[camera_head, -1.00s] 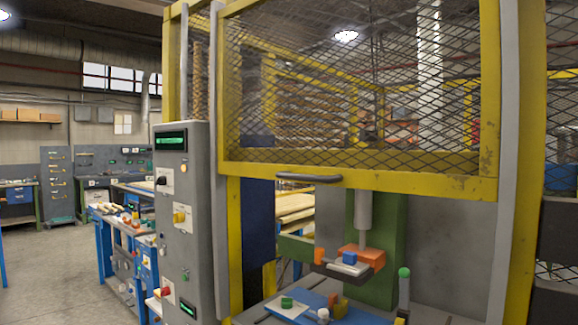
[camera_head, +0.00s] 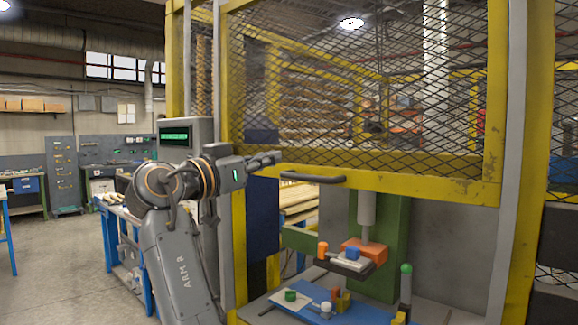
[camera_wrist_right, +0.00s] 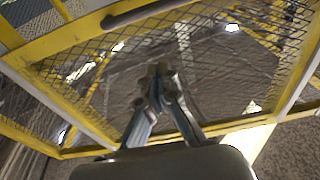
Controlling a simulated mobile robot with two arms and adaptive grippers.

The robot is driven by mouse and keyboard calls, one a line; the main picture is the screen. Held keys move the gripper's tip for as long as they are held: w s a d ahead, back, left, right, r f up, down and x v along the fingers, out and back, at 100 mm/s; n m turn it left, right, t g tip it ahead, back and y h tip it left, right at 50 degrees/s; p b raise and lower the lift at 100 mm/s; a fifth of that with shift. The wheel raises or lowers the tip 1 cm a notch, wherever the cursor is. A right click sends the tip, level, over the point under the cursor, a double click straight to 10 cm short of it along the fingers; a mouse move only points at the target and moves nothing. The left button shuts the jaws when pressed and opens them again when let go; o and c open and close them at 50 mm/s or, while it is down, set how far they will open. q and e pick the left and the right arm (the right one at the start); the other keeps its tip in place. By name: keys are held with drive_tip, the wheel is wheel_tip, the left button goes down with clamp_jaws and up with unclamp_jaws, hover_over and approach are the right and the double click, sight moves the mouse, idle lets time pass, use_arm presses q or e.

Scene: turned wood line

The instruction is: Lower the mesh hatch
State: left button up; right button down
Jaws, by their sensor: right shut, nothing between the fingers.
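The mesh hatch (camera_head: 400,184) is a yellow-framed wire panel, raised above the press opening in the head view. Its dark handle (camera_head: 313,178) sits on the lower bar, toward the left. My right gripper (camera_head: 276,157) is shut and empty, just left of and slightly above the handle, in front of the frame. In the right wrist view my right gripper (camera_wrist_right: 158,72) shows shut before the mesh. The handle (camera_wrist_right: 135,12) shows there at the top edge, apart from the fingers. My left gripper is not in view.
Under the hatch, the press table holds a blue plate (camera_head: 345,312) with several small coloured blocks, and a green-knobbed lever (camera_head: 406,285). A grey control box (camera_head: 190,136) stands behind my right arm. Workbenches stand at left; the floor there (camera_head: 75,275) is clear.

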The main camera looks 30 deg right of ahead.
drive_tip(key=p, duration=0.4)
approach(317, 144)
drive_tip(key=x, duration=0.4)
drive_tip(key=f, duration=0.4)
drive_tip(key=shift+s+a+f+p, duration=0.1)
drive_tip(key=shift+a+f+p, duration=0.15)
drive_tip(key=shift+a+p, duration=0.15)
drive_tip(key=shift+f, duration=0.1)
